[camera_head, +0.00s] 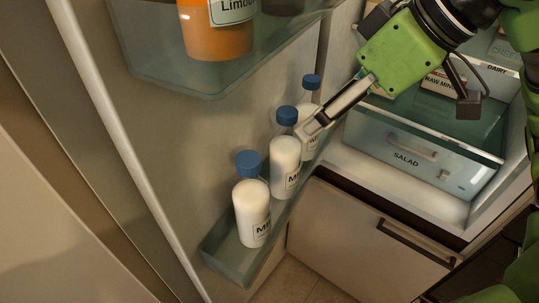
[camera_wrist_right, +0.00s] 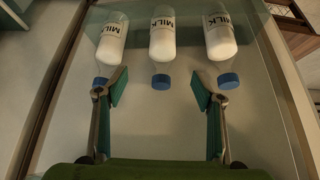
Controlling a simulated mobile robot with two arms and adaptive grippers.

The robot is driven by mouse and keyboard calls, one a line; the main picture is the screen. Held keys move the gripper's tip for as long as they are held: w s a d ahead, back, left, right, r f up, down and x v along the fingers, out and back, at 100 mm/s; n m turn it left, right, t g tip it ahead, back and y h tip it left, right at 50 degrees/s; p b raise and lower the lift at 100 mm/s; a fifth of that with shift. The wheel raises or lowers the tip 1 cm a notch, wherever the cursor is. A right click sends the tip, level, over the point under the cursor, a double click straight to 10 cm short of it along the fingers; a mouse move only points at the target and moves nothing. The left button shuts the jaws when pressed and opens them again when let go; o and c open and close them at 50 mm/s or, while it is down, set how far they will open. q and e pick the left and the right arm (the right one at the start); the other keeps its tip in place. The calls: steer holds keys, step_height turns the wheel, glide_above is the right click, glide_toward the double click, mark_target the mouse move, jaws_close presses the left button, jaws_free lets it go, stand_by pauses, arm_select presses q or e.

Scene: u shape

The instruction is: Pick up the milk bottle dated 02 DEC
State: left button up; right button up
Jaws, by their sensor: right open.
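Three milk bottles with blue caps stand in a row in the lower fridge-door shelf: a near one (camera_head: 252,210), a middle one (camera_head: 285,165) and a far one (camera_head: 308,140). In the right wrist view they are the left bottle (camera_wrist_right: 112,40), middle bottle (camera_wrist_right: 162,42) and right bottle (camera_wrist_right: 219,40), labelled MILK. No date is readable on any of them. My right gripper (camera_head: 312,128) is open by the middle and far bottles, partly covering the far one. In the wrist view its fingers (camera_wrist_right: 158,88) are spread, with the middle cap between them and nothing gripped.
The glassy door shelf (camera_head: 222,258) holds the bottles. An upper shelf (camera_head: 170,85) with an orange bottle (camera_head: 215,38) is above. A SALAD drawer (camera_head: 385,150) and the fridge interior lie to the right. A lower cabinet front (camera_head: 345,235) is below.

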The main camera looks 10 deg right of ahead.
mark_target(297, 140)
steer(key=x, duration=0.7)
steer(key=shift+f+p, duration=0.3)
steer(key=shift+w+a+f, duration=0.15)
steer(key=shift+a+f, duration=0.05)
steer(key=shift+f, duration=0.15)
steer(key=p+x, duration=0.1)
steer(key=x, duration=0.3)
steer(key=shift+a+f, duration=0.15)
steer(key=shift+a, duration=0.1)
steer(key=shift+w+a+f, duration=0.1)
steer(key=shift+w+f, duration=0.05)
steer(key=shift+f, duration=0.05)
steer(key=shift+r, duration=0.1)
steer(key=c, duration=1.6)
arm_select(q)
steer(key=shift+s+d+r, duration=0.1)
steer(key=shift+s+r, duration=0.1)
steer(key=shift+r, duration=0.35)
steer(key=shift+s+d+r, duration=0.1)
steer(key=shift+s+r, duration=0.1)
steer(key=shift+r, duration=0.3)
arm_select(e)
steer(key=shift+c, duration=0.6)
arm_select(q)
steer(key=shift+r+p, duration=0.1)
steer(key=shift+p, duration=0.2)
arm_select(e)
steer(key=shift+r, duration=0.1)
